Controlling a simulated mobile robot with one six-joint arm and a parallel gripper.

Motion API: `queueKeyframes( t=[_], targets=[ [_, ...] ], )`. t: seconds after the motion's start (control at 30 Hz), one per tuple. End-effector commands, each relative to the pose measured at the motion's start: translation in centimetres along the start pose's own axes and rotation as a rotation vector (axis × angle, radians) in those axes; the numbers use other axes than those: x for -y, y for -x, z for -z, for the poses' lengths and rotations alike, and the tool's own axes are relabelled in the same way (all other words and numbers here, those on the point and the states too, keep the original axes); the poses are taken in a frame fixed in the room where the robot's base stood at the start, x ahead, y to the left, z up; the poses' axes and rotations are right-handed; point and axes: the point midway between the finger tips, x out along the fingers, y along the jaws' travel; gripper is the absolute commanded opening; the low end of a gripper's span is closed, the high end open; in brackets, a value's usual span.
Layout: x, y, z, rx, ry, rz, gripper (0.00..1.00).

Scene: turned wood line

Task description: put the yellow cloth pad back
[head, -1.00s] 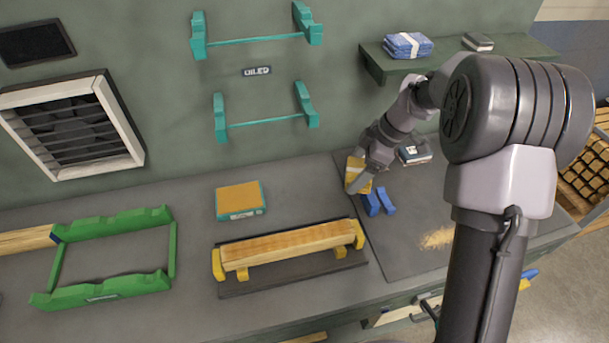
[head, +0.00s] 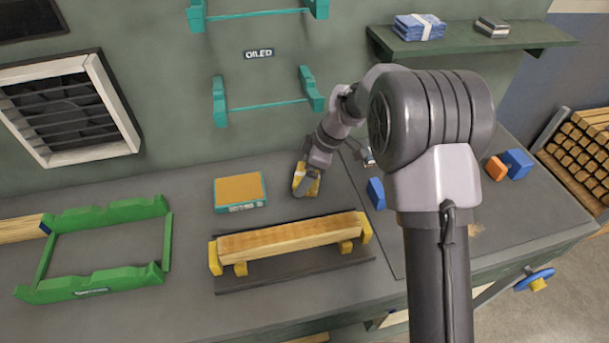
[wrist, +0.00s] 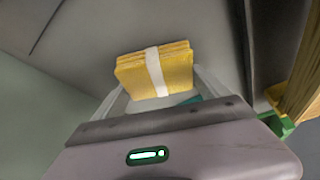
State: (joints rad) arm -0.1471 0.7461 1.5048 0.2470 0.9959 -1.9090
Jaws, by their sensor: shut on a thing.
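The yellow cloth pad (head: 311,184) is a folded stack held in my gripper (head: 306,186), above the bench, right of a teal-edged box and behind the wood piece. In the wrist view the pad (wrist: 150,68) shows its folded layers and a white band around its middle. My gripper's pale fingers (wrist: 160,92) lie at either side of it, shut on it. The teal-edged box (head: 240,191) has a flat orange-brown top and lies on the bench to the left of my gripper. A teal edge shows below the pad in the wrist view.
A wood piece (head: 290,237) rests on yellow supports over a dark mat (head: 295,276). A green frame (head: 95,286) lies left. Blue pads (head: 419,28) are on the shelf (head: 470,42). Teal brackets (head: 270,105) hang on the wall. Bare bench lies between the green frame and teal-edged box.

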Motion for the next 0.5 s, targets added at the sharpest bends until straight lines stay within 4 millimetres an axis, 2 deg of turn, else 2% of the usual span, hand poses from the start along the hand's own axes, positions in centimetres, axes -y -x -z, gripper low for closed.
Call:
queueKeyframes(
  t=[0.13, 0.17, 0.23, 0.43, 0.5],
  targets=[
    [0.0, -0.31, -0.14, 0.0, 0.0, 0.0, 0.47],
    [0.01, -0.33, -0.15, 0.0, 0.0, 0.0, 0.87],
    [0.01, -0.22, -0.11, 0.0, 0.0, 0.0, 1.0],
    [0.01, -0.18, -0.11, 0.0, 0.0, 0.0, 1.0],
    [0.01, 0.38, 0.12, 0.0, 0.0, 0.0, 1.0]
  ],
)
